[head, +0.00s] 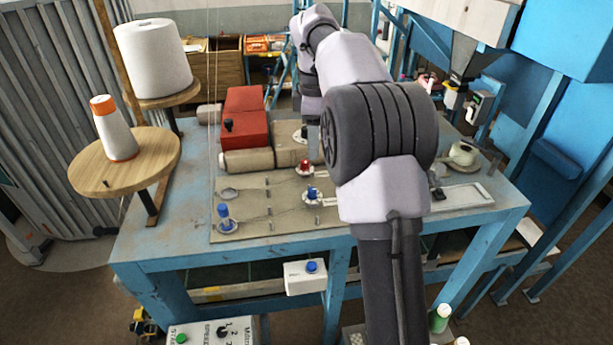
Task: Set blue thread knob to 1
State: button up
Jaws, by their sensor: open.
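A blue knob (312,191) stands on a round white dial at the middle of the beige plate (270,226); its setting is too small to read. Another blue knob-like post (224,212) stands on a round base at the plate's left front corner. Thin thread lines run across the plate. My gripper (313,121) hangs down at the far side of the table, behind and above the blue dial knob and apart from it. It is open, but my arm's elbow hides part of it and the fingertips are not clear.
A red knob (304,166) sits just behind the blue dial knob. A red box (245,128) and beige rollers are behind the plate. Thread cones (153,58) stand at left. A white box with a blue button (306,277) hangs at the table's front. My elbow covers the right middle.

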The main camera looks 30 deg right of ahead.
aim_at(313, 189)
jog(key=f, duration=1.4)
jog(key=shift+w+d+f, duration=0.15)
jog(key=shift+w+f, duration=0.15)
jog(key=shift+f, duration=0.05)
grip_shut()
